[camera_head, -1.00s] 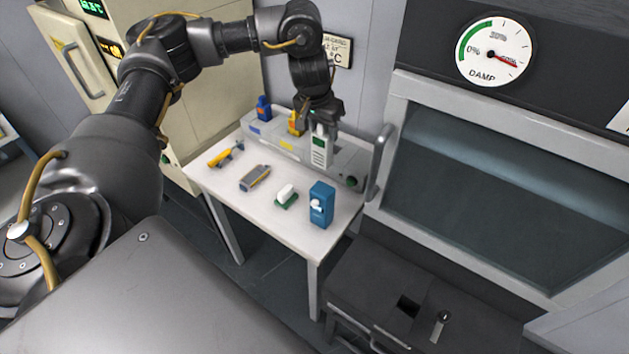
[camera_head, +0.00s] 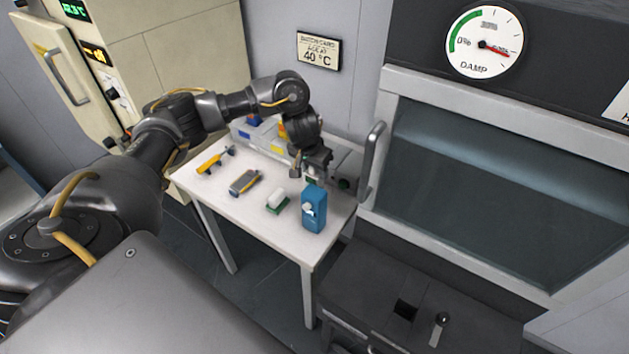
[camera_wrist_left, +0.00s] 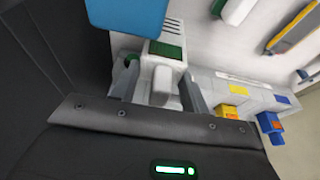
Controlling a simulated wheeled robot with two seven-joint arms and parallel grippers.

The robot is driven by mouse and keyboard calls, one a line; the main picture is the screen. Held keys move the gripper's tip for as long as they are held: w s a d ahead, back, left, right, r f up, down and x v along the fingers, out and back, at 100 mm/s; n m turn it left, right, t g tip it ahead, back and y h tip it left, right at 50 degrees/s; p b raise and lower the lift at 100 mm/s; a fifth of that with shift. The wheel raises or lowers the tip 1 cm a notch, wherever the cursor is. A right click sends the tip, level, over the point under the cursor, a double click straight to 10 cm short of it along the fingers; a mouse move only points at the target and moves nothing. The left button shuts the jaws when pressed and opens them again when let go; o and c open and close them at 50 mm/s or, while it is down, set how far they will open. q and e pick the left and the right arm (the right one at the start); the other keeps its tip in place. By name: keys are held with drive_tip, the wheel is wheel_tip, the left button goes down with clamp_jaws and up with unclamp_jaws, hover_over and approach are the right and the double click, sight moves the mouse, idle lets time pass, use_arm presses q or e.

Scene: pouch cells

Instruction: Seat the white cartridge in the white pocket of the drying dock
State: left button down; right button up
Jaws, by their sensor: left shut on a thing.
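My left gripper (camera_head: 316,166) is low over the right part of the table, just behind a blue box. It is shut on the white cartridge (camera_head: 312,179), which is mostly hidden there by the gripper and the box. In the left wrist view the cartridge, with a dark green panel (camera_wrist_left: 167,50), sits between the two fingers of the gripper (camera_wrist_left: 158,88). The grey drying dock (camera_head: 262,141) runs along the back of the table. It holds a blue cartridge (camera_head: 254,120) and a yellow cartridge (camera_head: 283,130). I cannot make out the white pocket. My right gripper is not in view.
The blue box (camera_head: 314,210) stands close in front of the gripper and edges the wrist view (camera_wrist_left: 125,14). A metal handle (camera_head: 371,160) rises at right.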

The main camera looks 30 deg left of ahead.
use_arm(q)
wheel_tip(320, 180, down, 4)
drive_tip(key=shift+r+b, duration=0.1)
drive_tip(key=shift+b, duration=0.65)
drive_tip(key=shift+w+f, duration=0.1)
drive_tip(key=shift+f, duration=0.2)
drive_tip(key=shift+r, duration=0.1)
drive_tip(key=c, duration=0.7)
unclamp_jaws()
